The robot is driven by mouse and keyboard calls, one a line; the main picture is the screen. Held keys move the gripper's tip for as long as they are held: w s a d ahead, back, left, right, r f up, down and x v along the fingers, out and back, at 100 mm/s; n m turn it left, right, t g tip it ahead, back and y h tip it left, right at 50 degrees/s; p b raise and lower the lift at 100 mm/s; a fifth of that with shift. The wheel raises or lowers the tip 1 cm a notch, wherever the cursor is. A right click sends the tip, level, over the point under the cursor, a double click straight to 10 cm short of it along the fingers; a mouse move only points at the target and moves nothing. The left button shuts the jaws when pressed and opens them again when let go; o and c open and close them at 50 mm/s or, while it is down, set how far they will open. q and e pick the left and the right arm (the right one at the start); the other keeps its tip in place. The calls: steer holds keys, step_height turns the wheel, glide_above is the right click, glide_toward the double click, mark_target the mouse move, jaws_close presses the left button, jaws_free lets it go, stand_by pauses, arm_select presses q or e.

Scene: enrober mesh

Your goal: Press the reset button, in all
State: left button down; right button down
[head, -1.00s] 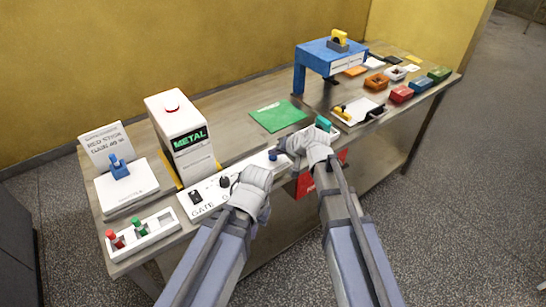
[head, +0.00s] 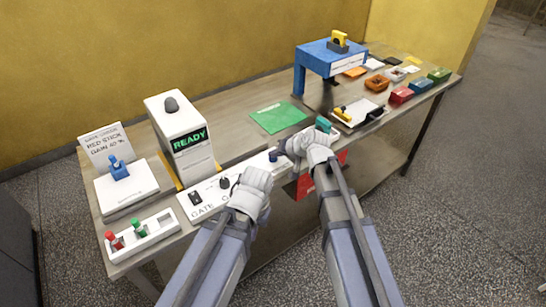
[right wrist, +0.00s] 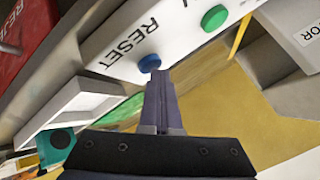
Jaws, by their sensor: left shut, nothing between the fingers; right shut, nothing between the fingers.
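The blue reset button (right wrist: 149,63) sits on a white panel beside the word RESET in the right wrist view. It also shows in the head view (head: 273,156) on the gate control panel (head: 215,196). My right gripper (right wrist: 158,74) is shut and empty, its tips at the button's edge; I cannot tell whether they touch it. It shows in the head view (head: 287,149) just right of the button. My left gripper (head: 237,186) is shut and empty, over the panel near a black knob. The white detector box (head: 180,140) reads READY, and its top lamp (head: 171,104) is grey.
A green button (right wrist: 214,18) lies beside the reset button. A red bin (head: 305,185) hangs at the table's front edge. A blue stand (head: 330,55), a white tray (head: 357,113) and several coloured boxes are at the right. A green mat (head: 278,117) lies behind.

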mark_target(275, 160)
steer(key=shift+r+p, duration=0.55)
steer(key=shift+r, duration=0.2)
steer(key=shift+r, duration=0.1)
step_height(275, 160, up, 5)
steer(key=p, duration=0.5)
stand_by(0.4)
